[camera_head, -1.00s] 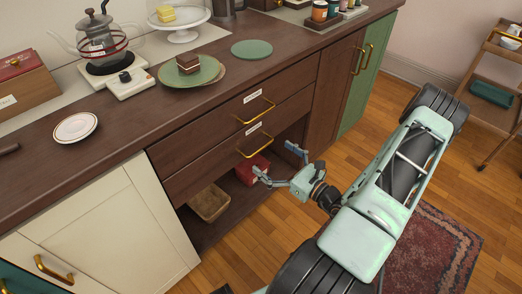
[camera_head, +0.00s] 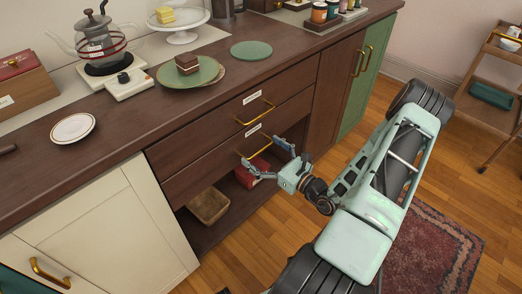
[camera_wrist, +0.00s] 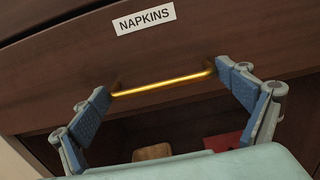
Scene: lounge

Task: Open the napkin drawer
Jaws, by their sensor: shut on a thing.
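The napkin drawer (camera_head: 215,162) is the lower of two dark wood drawers, and its front looks flush with the cabinet. Its white label (camera_wrist: 145,19) reads NAPKINS in the wrist view. Its gold bar handle (camera_wrist: 160,85) runs across below the label. My gripper (camera_head: 262,150) is at this handle, with one blue-padded finger at each end of the bar. In the wrist view my gripper (camera_wrist: 163,86) is closed onto the handle's two ends, spread wide along its length.
Above is another drawer (camera_head: 285,95) with a gold handle. Below is an open shelf with a wicker basket (camera_head: 208,205) and a red box (camera_head: 246,177). A cream cabinet door (camera_head: 110,225) adjoins at left. Wooden floor and a patterned rug (camera_head: 440,235) lie in front.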

